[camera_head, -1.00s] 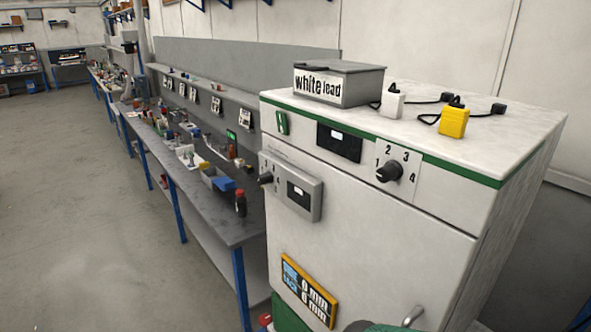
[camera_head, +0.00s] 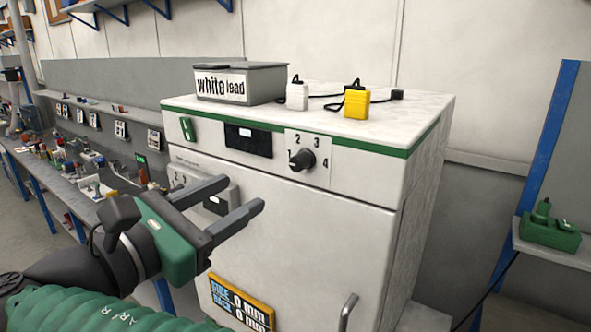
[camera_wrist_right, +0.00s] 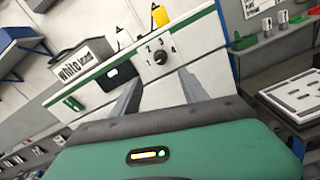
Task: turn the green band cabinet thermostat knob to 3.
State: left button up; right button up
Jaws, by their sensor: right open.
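The green band cabinet (camera_head: 340,215) is white with a green stripe along its top edge. Its black thermostat knob (camera_head: 302,160) sits on a pale dial plate marked 1 to 4, right of a dark display (camera_head: 248,139). The knob's setting is too small to read surely. My right gripper (camera_head: 243,193) is open and empty, in front of the cabinet, left of and below the knob, and apart from it. In the wrist view the knob (camera_wrist_right: 161,58) shows beyond the two grey fingers (camera_wrist_right: 158,94). My left gripper is not in view.
A grey box labelled "white lead" (camera_head: 240,82), a white plug (camera_head: 297,95) and a yellow plug (camera_head: 357,102) stand on top. A grey control box (camera_head: 215,187) on the front is partly hidden by my gripper. A handle (camera_head: 347,312) sticks out low down.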

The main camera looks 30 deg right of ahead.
aim_at(295, 164)
jog(key=p+x, duration=0.1)
jog(key=x, duration=1.4)
jog(key=shift+w+d, duration=0.1)
jog(key=shift+d, duration=0.15)
jog(key=shift+w+d, duration=0.25)
jog(key=shift+d, duration=0.1)
grip_shut()
